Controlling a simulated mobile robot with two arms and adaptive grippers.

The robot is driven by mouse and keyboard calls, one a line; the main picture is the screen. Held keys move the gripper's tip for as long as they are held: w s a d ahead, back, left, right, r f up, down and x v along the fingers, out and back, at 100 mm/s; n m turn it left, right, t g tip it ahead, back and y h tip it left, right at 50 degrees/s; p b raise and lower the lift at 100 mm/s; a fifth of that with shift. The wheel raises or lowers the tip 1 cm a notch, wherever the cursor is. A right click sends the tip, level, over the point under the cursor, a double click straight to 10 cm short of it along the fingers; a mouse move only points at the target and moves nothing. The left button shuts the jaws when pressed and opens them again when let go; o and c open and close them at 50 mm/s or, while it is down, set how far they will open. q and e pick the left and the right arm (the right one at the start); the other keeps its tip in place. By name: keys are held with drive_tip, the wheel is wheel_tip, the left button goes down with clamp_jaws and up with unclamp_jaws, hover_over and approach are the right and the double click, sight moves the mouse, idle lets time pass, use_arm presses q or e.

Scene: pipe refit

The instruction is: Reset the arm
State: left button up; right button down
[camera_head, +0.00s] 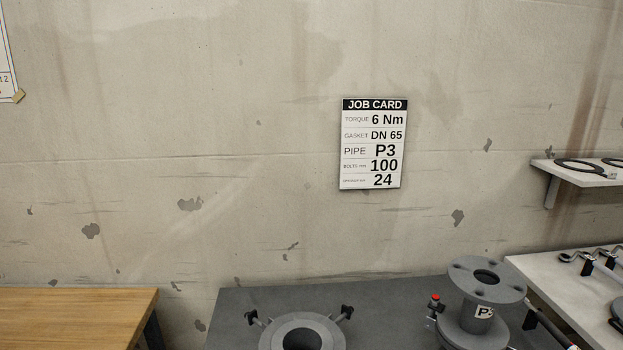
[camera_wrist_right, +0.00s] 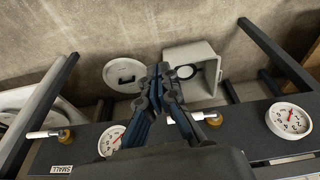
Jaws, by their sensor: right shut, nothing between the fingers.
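My right gripper (camera_wrist_right: 159,72) shows in the right wrist view with its dark fingers together and nothing between them. It is over a dark rack or bench edge, and a grey box stands beyond its fingertips. I cannot tell whether the fingers touch anything. My left gripper is in neither view. The job card (camera_head: 374,144) hangs on the wall in the head view and reads torque 6 Nm, gasket DN 65, pipe P3, bolts 100 and 24.
A flanged pipe piece marked P (camera_head: 483,300) stands on the grey bench (camera_head: 235,310), beside a round flange (camera_head: 302,335). A wooden table (camera_head: 75,308) is left. A shelf (camera_head: 585,175) holds black rings. The wrist view shows gauges (camera_wrist_right: 289,120) and an open grey box (camera_wrist_right: 195,75).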

drive_tip(key=s+d+f+g, duration=0.1)
drive_tip(key=s+d+f, duration=0.2)
drive_tip(key=s+f, duration=1.6)
wheel_tip(320, 180, down, 3)
drive_tip(key=shift+d+f+g, duration=0.1)
drive_tip(key=shift+d+g, duration=0.05)
drive_tip(key=shift+g, duration=0.15)
drive_tip(key=shift+w, duration=0.1)
